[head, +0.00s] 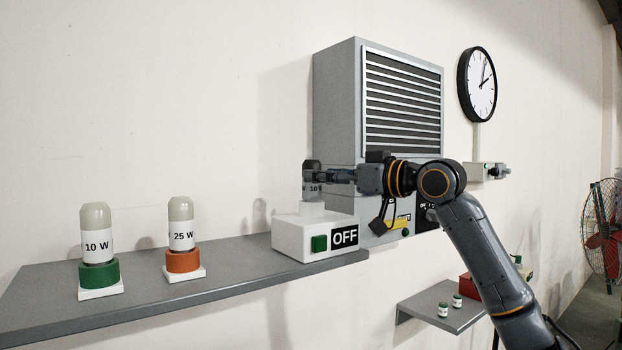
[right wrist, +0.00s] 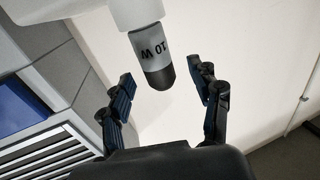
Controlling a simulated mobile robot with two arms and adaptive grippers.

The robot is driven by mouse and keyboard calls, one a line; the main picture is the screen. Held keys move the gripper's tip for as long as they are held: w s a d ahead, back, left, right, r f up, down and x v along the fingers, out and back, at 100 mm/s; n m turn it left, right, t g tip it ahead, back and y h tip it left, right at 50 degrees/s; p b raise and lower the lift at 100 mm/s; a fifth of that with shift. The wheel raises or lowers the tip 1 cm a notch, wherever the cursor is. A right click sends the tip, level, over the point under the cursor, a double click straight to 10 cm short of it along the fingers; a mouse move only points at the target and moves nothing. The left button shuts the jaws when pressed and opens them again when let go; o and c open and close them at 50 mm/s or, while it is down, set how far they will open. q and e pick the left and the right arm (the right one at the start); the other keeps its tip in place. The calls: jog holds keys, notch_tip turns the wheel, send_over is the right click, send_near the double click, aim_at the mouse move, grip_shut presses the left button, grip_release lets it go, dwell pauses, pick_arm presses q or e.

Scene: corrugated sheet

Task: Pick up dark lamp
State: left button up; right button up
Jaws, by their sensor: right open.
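The dark lamp (head: 312,167) has a dark top and a grey band reading 10 W. It stands upright in the white box (head: 290,238) with the OFF label, on the grey shelf. It also shows in the right wrist view (right wrist: 155,55), its dark tip pointing toward my gripper. My right gripper (head: 322,176) is at the lamp's band in the head view, partly covering it. In the right wrist view the fingers (right wrist: 165,82) are open, one on each side of the lamp's tip, with gaps on both sides. My left gripper is in neither view.
Lamps marked 10 W (head: 97,230) and 25 W (head: 181,225) stand in green and orange holders on the shelf (head: 215,275). A lower shelf (head: 440,305) holds small items.

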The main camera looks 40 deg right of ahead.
jog(key=w+p, duration=0.2)
jog(key=w, duration=0.1)
jog(key=shift+w+a, duration=0.1)
jog(key=shift+w, duration=0.25)
jog(key=shift+w+a+f, duration=0.1)
jog(key=shift+w+f, duration=0.05)
jog(key=shift+w, duration=0.3)
jog(key=shift+s, duration=0.15)
jog(key=shift+c, duration=0.4)
jog(key=c, duration=1.2)
